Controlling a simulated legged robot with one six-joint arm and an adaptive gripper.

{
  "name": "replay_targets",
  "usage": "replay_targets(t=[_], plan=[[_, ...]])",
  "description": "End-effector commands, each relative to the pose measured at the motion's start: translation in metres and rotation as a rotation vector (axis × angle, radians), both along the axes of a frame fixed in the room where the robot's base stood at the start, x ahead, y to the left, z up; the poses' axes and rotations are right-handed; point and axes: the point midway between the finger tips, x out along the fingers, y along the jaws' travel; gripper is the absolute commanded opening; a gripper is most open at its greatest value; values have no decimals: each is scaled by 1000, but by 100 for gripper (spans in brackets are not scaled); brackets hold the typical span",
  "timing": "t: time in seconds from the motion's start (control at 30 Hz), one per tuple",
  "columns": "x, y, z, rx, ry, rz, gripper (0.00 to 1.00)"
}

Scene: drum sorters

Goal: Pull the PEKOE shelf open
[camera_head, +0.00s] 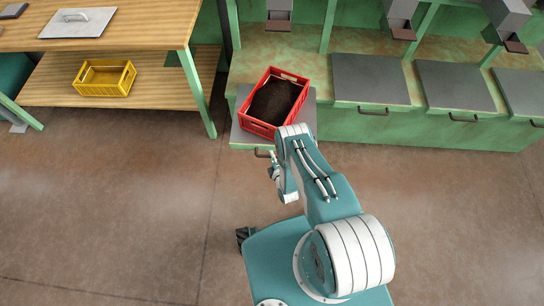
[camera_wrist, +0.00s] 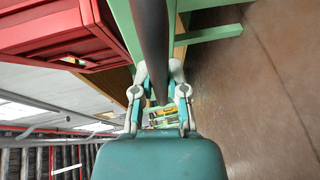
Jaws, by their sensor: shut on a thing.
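A grey-topped green shelf (camera_head: 243,134) juts out of the green bench and carries a red crate (camera_head: 291,127) of dark loose leaf. No PEKOE label is readable. The shelf's dark bar handle (camera_head: 262,153) is at its front edge. My gripper (camera_head: 272,166) is at this handle, below the crate's front left corner. In the wrist view, my gripper (camera_wrist: 160,95) is shut on the dark handle (camera_wrist: 150,35), which runs between the two fingers. The red crate also shows in the wrist view (camera_wrist: 50,30), at the upper left.
Several grey-topped shelves (camera_head: 370,80) with dark handles sit to the right, set further back than the one with the crate. Spouts (camera_head: 403,20) hang above them. A wooden table (camera_head: 100,30) stands left, with a yellow crate (camera_head: 104,78) on its lower board. The floor in front is clear.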

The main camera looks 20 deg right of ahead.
Motion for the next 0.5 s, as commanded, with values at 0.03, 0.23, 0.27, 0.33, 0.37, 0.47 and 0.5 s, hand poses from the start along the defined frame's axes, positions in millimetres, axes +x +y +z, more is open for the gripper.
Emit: replay_targets(t=[0.03,0.23,0.27,0.33,0.37,0.47,0.5], plan=[[-5,0,-5,-1,17,-1,0],[-4,0,-4,-2,14,-2,54],[-4,0,-4,-1,13,-2,54],[-3,0,-3,-2,11,-2,54],[-2,0,-3,-2,10,-1,54],[-2,0,-2,-2,8,-1,54],[-2,0,-2,-2,7,-1,54]])
